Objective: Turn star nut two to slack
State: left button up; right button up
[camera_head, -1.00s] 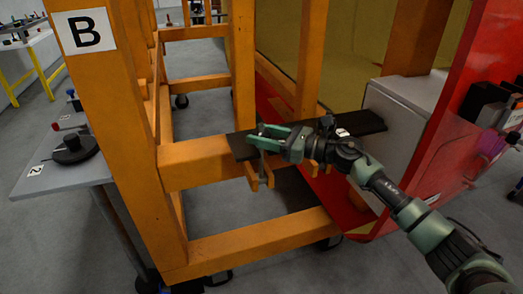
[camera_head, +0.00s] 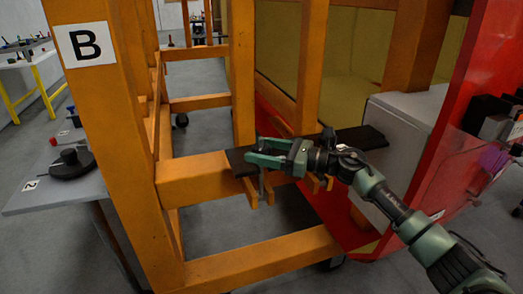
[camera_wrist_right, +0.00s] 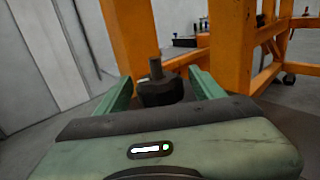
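A black star nut (camera_wrist_right: 160,92) with a stem standing up from it shows in the right wrist view. It sits between the two green fingers of my right gripper (camera_wrist_right: 160,88), with a narrow gap showing on each side. I cannot read a number on it. In the head view my right gripper (camera_head: 258,152) is over the near end of a dark board (camera_head: 238,162) on the orange frame, fingers apart. The nut is hard to make out there. A thin rod and orange prongs (camera_head: 261,192) hang below. My left gripper is not in view.
The orange frame (camera_head: 190,182) carries a "B" sign (camera_head: 85,44) on its near post. A grey table (camera_head: 88,191) with a black round part (camera_head: 72,163) stands at the left. A red panel (camera_head: 440,150) and a pale box (camera_head: 400,112) stand at the right.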

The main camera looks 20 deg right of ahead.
jog(key=shift+r, duration=0.1)
notch_tip(320, 180, up, 20)
dwell(0.5)
